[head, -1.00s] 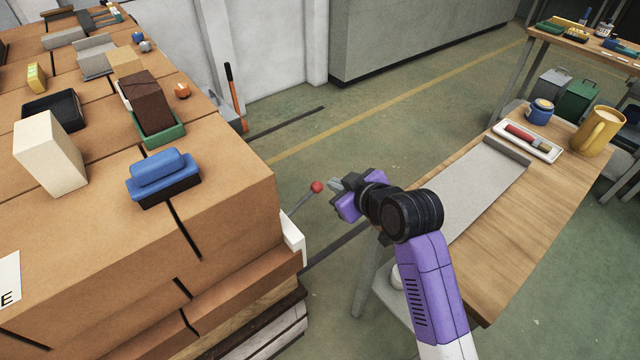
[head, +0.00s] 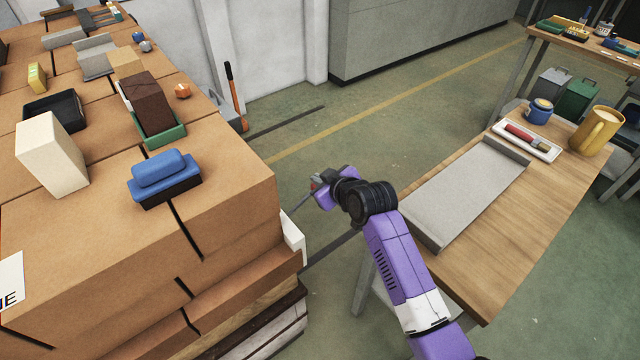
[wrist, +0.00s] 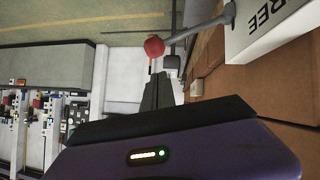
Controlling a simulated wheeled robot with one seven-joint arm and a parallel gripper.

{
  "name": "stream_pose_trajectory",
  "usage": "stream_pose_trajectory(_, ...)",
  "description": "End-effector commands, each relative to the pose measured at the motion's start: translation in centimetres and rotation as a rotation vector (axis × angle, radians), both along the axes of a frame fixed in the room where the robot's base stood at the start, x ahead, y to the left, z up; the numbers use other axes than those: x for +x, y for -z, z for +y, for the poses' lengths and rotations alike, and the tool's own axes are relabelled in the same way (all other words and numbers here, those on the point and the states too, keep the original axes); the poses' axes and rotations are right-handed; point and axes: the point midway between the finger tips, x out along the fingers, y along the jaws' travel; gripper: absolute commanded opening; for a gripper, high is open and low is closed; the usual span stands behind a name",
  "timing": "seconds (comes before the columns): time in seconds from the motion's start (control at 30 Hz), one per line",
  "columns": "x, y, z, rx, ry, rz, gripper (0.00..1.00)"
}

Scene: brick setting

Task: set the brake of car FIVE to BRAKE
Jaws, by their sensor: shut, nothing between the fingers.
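A brake lever with a red ball knob (wrist: 154,46) and a grey rod (head: 299,202) sticks out from the side of the brick-loaded car (head: 245,210). In the wrist view the rod runs right to a white plate (wrist: 280,28) whose visible letters read "REE"; the rest is cut off. My gripper (head: 318,184) is at the knob end of the lever, and its purple body hides most of the knob. In the wrist view its dark fingers (wrist: 162,80) are shut and empty, just below the knob in the picture; I cannot tell whether they touch it.
A blue brush-like block (head: 162,176), a cream block (head: 52,155) and a brown block (head: 148,104) stand on the load. A sign (head: 10,283) ending in "NE" is at lower left. A wooden table (head: 500,225) stands at right, with green floor (head: 300,125) between.

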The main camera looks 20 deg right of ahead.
Motion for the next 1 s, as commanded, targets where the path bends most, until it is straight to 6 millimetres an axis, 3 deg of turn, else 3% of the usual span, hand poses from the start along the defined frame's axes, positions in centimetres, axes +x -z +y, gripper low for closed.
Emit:
stream_pose_trajectory(0.23, 0.5, 2.5, -0.5, 0.0, 0.001, 0.003, 0.0)
stream_pose_trajectory(0.77, 0.6, 3.0, -0.6, 0.009, 0.001, 0.005, 0.0)
stream_pose_trajectory(1.0, 0.9, 4.3, -1.6, 0.09, 0.003, 0.029, 0.0)
